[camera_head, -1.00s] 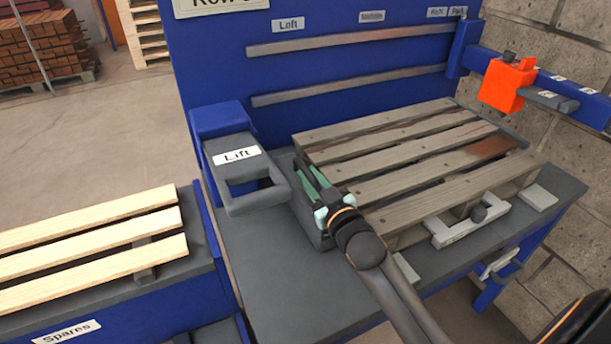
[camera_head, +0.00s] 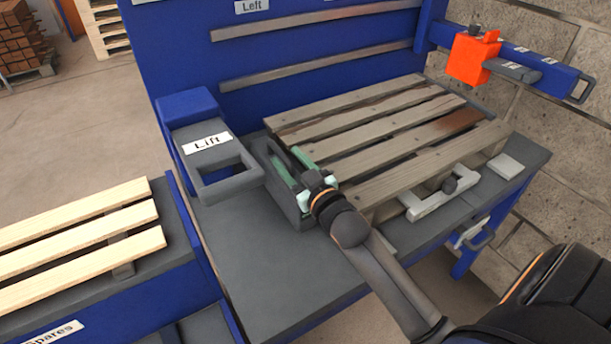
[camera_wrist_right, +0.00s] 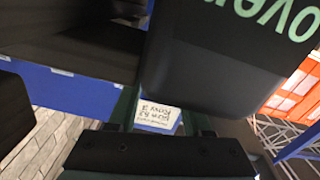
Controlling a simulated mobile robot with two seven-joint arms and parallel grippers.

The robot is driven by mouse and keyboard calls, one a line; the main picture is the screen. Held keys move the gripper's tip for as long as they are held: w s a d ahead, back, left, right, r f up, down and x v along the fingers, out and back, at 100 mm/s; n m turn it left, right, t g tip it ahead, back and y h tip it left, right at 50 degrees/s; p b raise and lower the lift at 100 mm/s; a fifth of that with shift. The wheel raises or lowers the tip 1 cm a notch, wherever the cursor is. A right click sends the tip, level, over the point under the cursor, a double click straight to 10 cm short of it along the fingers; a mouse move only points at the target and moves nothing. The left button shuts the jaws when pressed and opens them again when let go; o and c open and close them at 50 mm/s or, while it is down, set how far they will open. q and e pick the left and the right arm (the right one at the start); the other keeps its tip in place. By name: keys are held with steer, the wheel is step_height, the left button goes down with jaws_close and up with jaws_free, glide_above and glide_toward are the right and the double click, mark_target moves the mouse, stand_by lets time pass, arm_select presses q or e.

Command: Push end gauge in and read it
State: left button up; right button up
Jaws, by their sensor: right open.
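A weathered wooden pallet (camera_head: 375,150) lies on the grey bench top. A dark grey block (camera_head: 296,212) sits at its left end, partly hidden by my right gripper; I cannot tell for sure whether it is the end gauge. My right gripper (camera_head: 284,156) is open, its green fingers over this block and close to the pallet's left end. Whether the fingers touch the block is unclear. In the right wrist view, dark parts fill much of the picture, and a small white label (camera_wrist_right: 157,113) with upside-down writing shows between them. My left gripper is out of view.
A grey looped handle marked Lift (camera_head: 228,178) stands left of the pallet. An orange block (camera_head: 470,60) sits on a blue rail at the right. Pale spare boards (camera_head: 80,235) lie at the left.

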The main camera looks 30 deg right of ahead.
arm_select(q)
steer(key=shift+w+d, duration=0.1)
arm_select(e)
steer(key=s, duration=1.1)
steer(key=shift+s+a, duration=0.25)
steer(key=shift+s, duration=0.1)
